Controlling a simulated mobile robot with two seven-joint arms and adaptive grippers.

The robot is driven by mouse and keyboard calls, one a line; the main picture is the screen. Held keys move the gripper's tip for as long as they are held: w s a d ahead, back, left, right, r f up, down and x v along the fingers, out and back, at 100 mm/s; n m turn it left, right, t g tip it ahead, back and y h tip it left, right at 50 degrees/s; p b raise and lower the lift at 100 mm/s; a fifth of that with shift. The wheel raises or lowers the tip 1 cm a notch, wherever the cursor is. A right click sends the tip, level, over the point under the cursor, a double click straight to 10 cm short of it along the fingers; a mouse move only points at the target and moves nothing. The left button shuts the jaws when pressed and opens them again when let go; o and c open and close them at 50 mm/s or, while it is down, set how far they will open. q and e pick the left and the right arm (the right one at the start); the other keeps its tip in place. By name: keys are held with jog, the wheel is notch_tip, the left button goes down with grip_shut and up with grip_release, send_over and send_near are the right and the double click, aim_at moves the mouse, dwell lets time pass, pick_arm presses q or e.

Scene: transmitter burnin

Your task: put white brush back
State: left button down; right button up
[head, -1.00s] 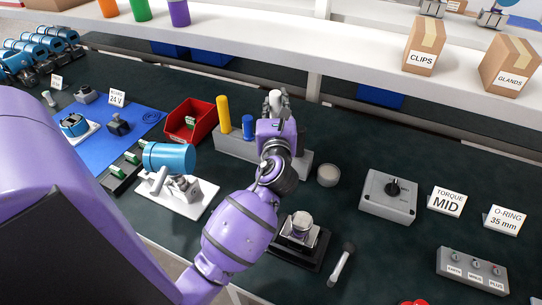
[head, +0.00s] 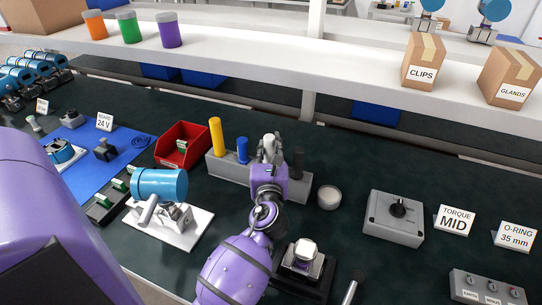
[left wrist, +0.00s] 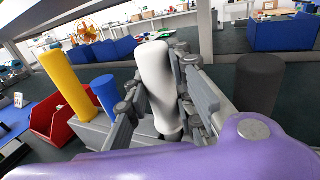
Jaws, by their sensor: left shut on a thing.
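The white brush (head: 268,145) shows as a pale upright handle over the grey rack (head: 226,168). My left gripper (head: 269,158) is shut on it. In the left wrist view the white handle (left wrist: 155,80) stands between the fingers of my left gripper (left wrist: 160,108), leaning slightly. Its lower end is hidden by the gripper, so I cannot tell how deep it sits in the rack. A yellow handle (head: 216,137) and a blue handle (head: 242,150) stand in the rack to the left. A dark handle (head: 297,163) stands to the right. My right gripper is out of view.
A red bin (head: 182,145) stands left of the rack, a round pale dish (head: 329,197) right of it. A blue motor on a white stand (head: 168,215) is front left. A grey dial box (head: 393,218) is at the right. A white shelf (head: 350,70) runs behind.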

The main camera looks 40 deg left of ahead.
pick_arm(q)
jog(key=shift+f, duration=0.9)
jog(key=c, duration=1.5)
grip_release()
jog(key=shift+r, duration=0.35)
jog(key=b+v, duration=0.1)
jog(key=v, duration=1.1)
jog(key=shift+f, duration=0.15)
